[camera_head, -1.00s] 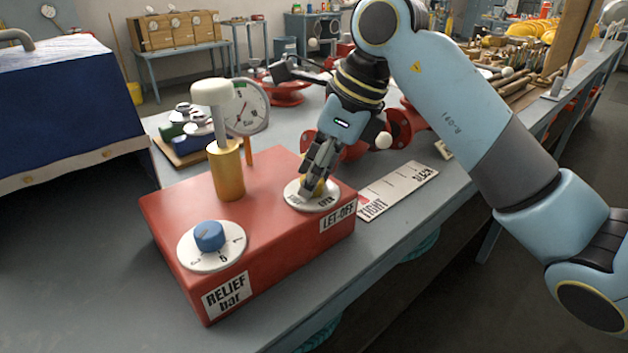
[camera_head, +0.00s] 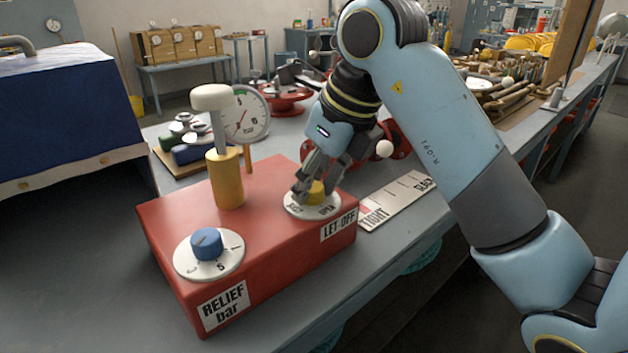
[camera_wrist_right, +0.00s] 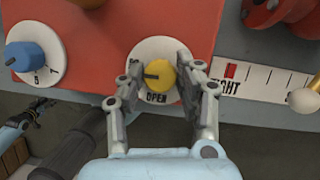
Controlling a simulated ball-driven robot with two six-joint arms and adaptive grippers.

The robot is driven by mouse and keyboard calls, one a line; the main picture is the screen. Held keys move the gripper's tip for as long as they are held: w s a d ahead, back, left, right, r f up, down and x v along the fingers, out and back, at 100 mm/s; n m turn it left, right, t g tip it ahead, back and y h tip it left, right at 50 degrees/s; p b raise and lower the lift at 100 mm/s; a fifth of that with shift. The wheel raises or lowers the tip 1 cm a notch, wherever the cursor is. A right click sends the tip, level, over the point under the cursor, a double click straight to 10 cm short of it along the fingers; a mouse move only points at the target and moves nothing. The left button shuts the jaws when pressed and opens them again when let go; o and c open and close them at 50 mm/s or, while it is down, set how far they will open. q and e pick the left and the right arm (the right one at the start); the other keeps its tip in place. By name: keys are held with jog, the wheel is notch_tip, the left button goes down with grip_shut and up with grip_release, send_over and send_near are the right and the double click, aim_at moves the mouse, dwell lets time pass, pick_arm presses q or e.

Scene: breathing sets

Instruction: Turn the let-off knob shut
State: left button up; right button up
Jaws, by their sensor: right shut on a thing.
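The yellow let-off knob (camera_head: 316,191) sits on a white dial (camera_head: 312,206) marked OPEN, on top of a red box (camera_head: 265,240) labelled LET-OFF. My right gripper (camera_head: 316,190) reaches down onto the knob from above and is shut on it. In the right wrist view the knob (camera_wrist_right: 161,74) lies between the two fingertips (camera_wrist_right: 160,82), with its dark pointer line toward the left and OPEN below it. One finger hides part of the dial there. My left gripper is not in view.
On the same box are a blue relief knob (camera_head: 207,242) and a brass post with a white cap (camera_head: 212,98). A pressure gauge (camera_head: 245,112) stands behind. A TIGHT–SLACK scale (camera_head: 398,202) lies to the right. Bare bench shows left of the box.

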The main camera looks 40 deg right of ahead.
jog(key=shift+f, duration=0.1)
jog(key=o, duration=1.1)
jog(key=shift+o, duration=0.2)
